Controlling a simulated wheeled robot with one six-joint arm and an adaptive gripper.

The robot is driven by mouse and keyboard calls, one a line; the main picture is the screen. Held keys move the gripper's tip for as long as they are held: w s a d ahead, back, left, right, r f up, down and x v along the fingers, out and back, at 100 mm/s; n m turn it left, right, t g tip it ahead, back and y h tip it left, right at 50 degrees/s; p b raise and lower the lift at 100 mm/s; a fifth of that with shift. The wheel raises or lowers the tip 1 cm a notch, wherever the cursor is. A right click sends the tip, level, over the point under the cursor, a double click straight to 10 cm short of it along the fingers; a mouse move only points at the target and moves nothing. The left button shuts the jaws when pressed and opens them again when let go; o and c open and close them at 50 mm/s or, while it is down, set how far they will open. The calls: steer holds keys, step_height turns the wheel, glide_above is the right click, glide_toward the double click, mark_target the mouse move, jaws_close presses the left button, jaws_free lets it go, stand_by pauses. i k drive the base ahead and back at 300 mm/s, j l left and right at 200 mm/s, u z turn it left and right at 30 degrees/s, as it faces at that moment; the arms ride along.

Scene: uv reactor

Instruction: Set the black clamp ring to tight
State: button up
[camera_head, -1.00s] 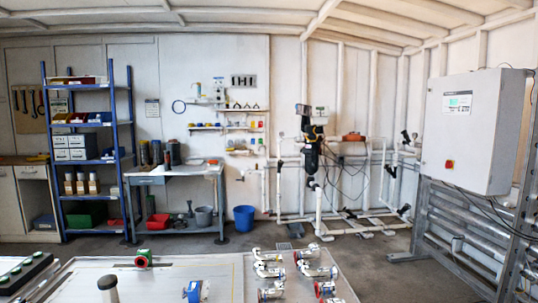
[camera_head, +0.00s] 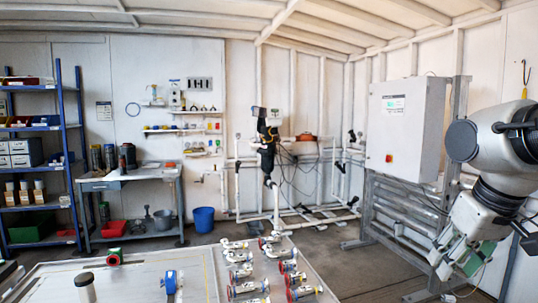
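I cannot make out a black clamp ring for certain. A grey post with a black cap (camera_head: 84,281) stands upright at the near left of the white bench (camera_head: 150,270); whether a ring sits on it is too small to tell. A black unit (camera_head: 267,150) is mounted on the white pipework at the back wall, and no ring can be told apart on it. My gripper (camera_head: 456,268) hangs at the lower right, pointing down, right of the bench and clear of these things. Its fingertips are small and partly cut off, so its opening cannot be told.
A red and green round part (camera_head: 115,257) and a blue-handled valve (camera_head: 171,281) are also there. A grey control cabinet (camera_head: 405,130) stands on a metal frame behind my arm. Floor shows beyond the bench.

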mark_target(261, 150)
steer(key=i+l+z, duration=0.45)
steer(key=l, duration=0.25)
steer(key=i+l+z, duration=0.8)
steer(key=i+z, duration=0.15)
steer(key=i, duration=0.3)
steer(key=i+u, duration=0.3)
steer(key=i, duration=0.15)
steer(key=i+l+u, duration=0.1)
steer(key=i+u, duration=0.2)
steer(key=i, duration=0.2)
steer(key=i+j+u, duration=0.15)
steer(key=i+u, duration=0.15)
steer(key=u, duration=0.15)
steer(key=i+u, duration=0.35)
steer(key=u, duration=0.15)
steer(key=i+l+u, duration=0.1)
steer(key=i+u, duration=0.2)
steer(key=u, duration=0.15)
steer(key=i+u, duration=0.35)
steer(key=i, duration=2.4)
steer(key=i+j+z, duration=0.25)
steer(key=i+z, duration=0.15)
steer(key=i, duration=0.15)
steer(key=i+j+z, duration=0.35)
steer(key=i, duration=0.2)
